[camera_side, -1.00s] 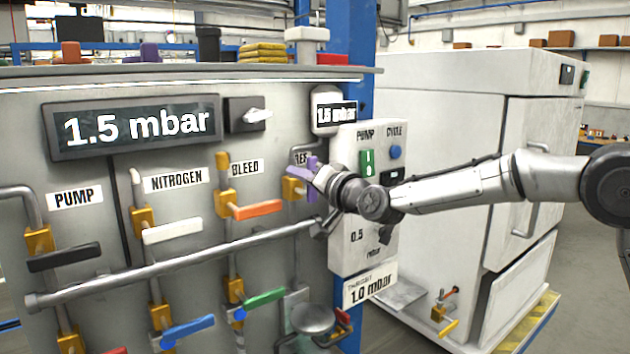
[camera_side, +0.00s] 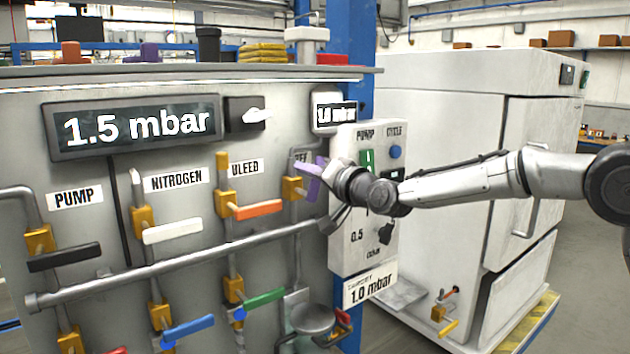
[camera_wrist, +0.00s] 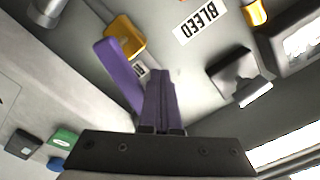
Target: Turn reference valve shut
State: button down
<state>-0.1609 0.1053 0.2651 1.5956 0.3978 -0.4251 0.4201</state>
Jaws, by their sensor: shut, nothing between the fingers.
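The reference valve has a yellow body (camera_side: 291,189) and a purple handle (camera_side: 309,181), below a partly hidden label on the panel's right side. In the wrist view, the purple handle (camera_wrist: 118,72) slants from beside the yellow body (camera_wrist: 125,36) toward my gripper. My gripper (camera_wrist: 160,74) is shut and empty, its two fingers together just right of the handle. Whether they touch it is unclear. In the side view, my gripper (camera_side: 328,185) is close to the handle and partly overlaps it. The main display (camera_side: 136,126) reads 1.5 mbar.
The bleed valve's orange handle (camera_side: 258,209) is left of the reference valve. A control box (camera_side: 352,225) with a green switch and blue button stands close behind my gripper. A long horizontal pipe (camera_side: 180,262) crosses the panel below. A white cabinet (camera_side: 455,110) stands at the right.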

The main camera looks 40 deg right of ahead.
jog(key=shift+d+r, duration=0.1)
jog(key=shift+d, duration=0.25)
jog(key=shift+d, duration=0.65)
